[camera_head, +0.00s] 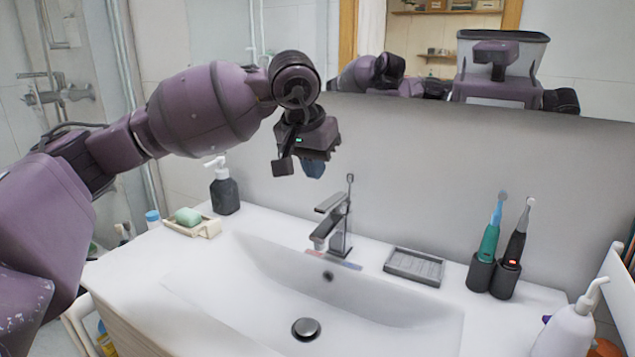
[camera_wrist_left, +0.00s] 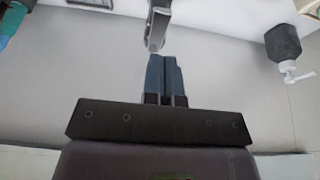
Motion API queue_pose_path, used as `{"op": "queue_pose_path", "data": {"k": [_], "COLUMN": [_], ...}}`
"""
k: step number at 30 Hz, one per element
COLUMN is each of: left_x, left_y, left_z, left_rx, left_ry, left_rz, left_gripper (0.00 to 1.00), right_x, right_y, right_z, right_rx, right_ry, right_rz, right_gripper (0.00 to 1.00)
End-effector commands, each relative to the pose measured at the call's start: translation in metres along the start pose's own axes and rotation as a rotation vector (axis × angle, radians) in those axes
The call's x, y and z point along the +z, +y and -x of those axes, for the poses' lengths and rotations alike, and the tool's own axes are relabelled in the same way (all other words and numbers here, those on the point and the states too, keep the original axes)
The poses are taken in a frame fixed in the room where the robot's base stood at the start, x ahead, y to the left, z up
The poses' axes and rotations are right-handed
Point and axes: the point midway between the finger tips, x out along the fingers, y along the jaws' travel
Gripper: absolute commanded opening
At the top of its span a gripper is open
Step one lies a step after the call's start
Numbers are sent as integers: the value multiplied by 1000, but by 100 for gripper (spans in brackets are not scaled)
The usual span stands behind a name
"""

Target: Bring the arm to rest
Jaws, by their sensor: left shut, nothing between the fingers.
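My left arm comes in from the left in the head view and reaches across above the back of the sink. My left gripper (camera_head: 313,168) hangs in the air near the wall, up and to the left of the faucet (camera_head: 340,225). In the left wrist view, the two blue fingers of the gripper (camera_wrist_left: 164,75) are together with nothing between them. The faucet (camera_wrist_left: 158,22) shows just beyond their tips there. My right arm is not directly in view.
The white sink counter (camera_head: 130,280) holds a dark soap dispenser (camera_head: 224,190), a dish with green soap (camera_head: 188,216), a grey tray (camera_head: 414,266) and two electric toothbrushes (camera_head: 490,240) in holders. A white pump bottle (camera_head: 565,330) stands at right. A mirror (camera_head: 590,70) reflects my body.

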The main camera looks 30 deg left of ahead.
Motion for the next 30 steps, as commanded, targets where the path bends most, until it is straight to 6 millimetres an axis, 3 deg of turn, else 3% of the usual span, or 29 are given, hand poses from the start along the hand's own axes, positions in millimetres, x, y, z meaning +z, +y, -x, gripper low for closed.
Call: {"op": "queue_pose_path", "data": {"k": [1,6,17,20,27,30], "left_x": [-1,0,0,-3,-13,-17], "left_y": [0,0,0,0,-2,-3], "left_z": [11,30,42,66,173,206], "left_rx": [0,0,1,2,7,9], "left_ry": [6,3,5,31,132,157], "left_rz": [0,1,1,1,3,4], "left_gripper": [0,0,0,0,0,0], "right_x": [-3,-7,-10,-25,-80,-88], "right_y": [0,0,2,4,12,15], "right_z": [1,1,2,6,31,44], "right_rx": [0,0,-1,2,13,19], "right_ry": [6,13,19,40,116,114], "right_rz": [0,0,7,10,9,4], "right_gripper": [96,96,96,96,96,96]}}
